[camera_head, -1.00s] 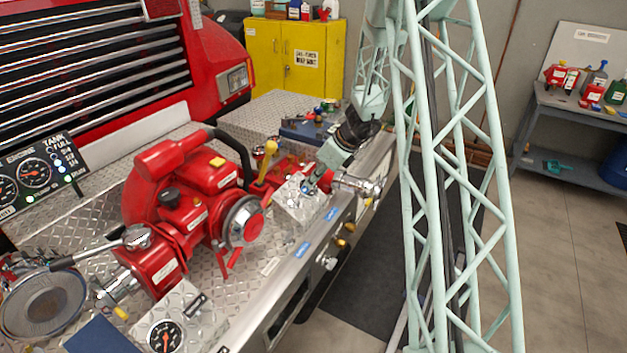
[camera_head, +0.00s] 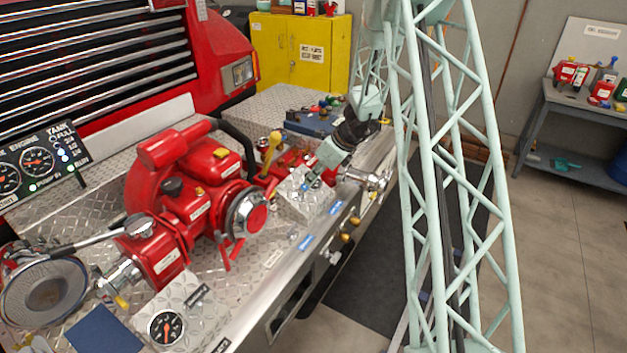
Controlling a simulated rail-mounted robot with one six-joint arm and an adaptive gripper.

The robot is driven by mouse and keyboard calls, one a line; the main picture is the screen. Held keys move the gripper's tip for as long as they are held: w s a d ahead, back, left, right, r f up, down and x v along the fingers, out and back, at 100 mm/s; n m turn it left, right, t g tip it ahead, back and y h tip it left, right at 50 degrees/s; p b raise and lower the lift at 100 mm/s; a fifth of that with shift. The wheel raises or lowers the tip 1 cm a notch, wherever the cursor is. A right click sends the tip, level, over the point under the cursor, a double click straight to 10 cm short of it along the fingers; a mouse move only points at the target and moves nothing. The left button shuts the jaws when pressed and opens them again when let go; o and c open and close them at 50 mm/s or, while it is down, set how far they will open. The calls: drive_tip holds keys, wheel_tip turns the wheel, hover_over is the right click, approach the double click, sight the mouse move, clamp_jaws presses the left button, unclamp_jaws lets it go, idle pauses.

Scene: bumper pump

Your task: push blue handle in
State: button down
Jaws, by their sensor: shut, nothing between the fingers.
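My gripper (camera_head: 309,182) points down and left over a small diamond-plate box (camera_head: 303,203) on the right part of the metal deck. Its fingers look closed, with nothing seen between them. A small blue patch shows at the fingertips, against the box top; I cannot tell whether it is the blue handle or part of the fingers. No other blue handle is clearly visible, and my gripper hides part of the box. The red pump (camera_head: 185,200) stands left of the box.
A lever with a yellow knob (camera_head: 274,140) stands just left of my gripper. A chrome fitting (camera_head: 370,178) lies close on its right. Blue labels (camera_head: 306,243) mark the deck's front edge. A yellow cabinet (camera_head: 300,50) stands behind. Open floor (camera_head: 570,240) lies to the right.

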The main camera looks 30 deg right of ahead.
drive_tip(key=shift+b+x, duration=0.85)
drive_tip(key=shift+x, duration=0.95)
drive_tip(key=shift+s, duration=0.1)
drive_tip(key=shift+r, duration=0.15)
drive_tip(key=shift+s+d+r+p, duration=0.2)
drive_tip(key=shift+r+p, duration=0.15)
drive_tip(key=shift+r, duration=0.15)
drive_tip(key=p+v, duration=0.2)
drive_tip(key=v, duration=1)
drive_tip(key=shift+s+r, duration=0.2)
drive_tip(key=shift+r, duration=0.1)
drive_tip(key=shift+d, duration=0.1)
